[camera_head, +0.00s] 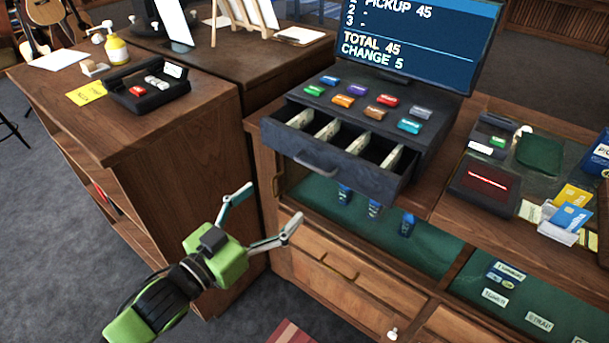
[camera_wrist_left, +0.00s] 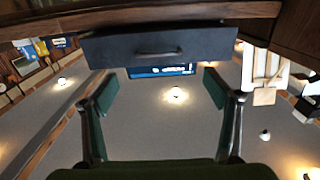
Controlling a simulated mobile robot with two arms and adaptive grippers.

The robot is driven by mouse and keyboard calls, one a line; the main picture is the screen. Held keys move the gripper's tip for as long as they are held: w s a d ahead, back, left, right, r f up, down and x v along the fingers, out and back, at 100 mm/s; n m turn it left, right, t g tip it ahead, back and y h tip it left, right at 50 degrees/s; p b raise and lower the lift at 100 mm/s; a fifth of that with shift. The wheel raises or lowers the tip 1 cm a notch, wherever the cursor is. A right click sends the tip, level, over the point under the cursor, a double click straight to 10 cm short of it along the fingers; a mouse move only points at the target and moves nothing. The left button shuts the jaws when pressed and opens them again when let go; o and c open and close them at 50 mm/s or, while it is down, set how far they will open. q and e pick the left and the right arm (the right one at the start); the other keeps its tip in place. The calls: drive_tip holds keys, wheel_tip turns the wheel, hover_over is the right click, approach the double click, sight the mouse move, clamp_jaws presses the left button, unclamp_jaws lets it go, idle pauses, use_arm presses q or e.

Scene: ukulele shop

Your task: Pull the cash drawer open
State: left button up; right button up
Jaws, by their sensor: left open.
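The cash drawer (camera_head: 340,166) is a dark drawer under the register (camera_head: 429,130) on the counter. It stands pulled out, and its compartments with pale notes show. Its front faces me and has a handle (camera_head: 316,162). My left gripper (camera_head: 264,216) is open and empty, in front of the counter, lower and to the left of the drawer, apart from it. In the left wrist view the drawer front (camera_wrist_left: 215,43) shows at the top with its handle, beyond the two open fingers (camera_wrist_left: 158,88). My right gripper is not in view.
A screen (camera_head: 425,40) reading total 45, change 5 stands behind the register's coloured keys. A card terminal (camera_head: 485,185) and cards (camera_head: 570,217) are at the right. A side counter (camera_head: 190,120) is at the left. Open floor (camera_head: 60,220) lies left of my arm.

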sight(312, 167)
use_arm(q)
drive_tip(key=p+x, duration=0.1)
drive_tip(key=x, duration=0.6)
drive_tip(key=p+x, duration=0.1)
drive_tip(key=x, duration=0.6)
drive_tip(key=shift+s+d+r+p, duration=0.2)
drive_tip(key=shift+s+d+p, duration=0.05)
drive_tip(key=shift+p, duration=0.05)
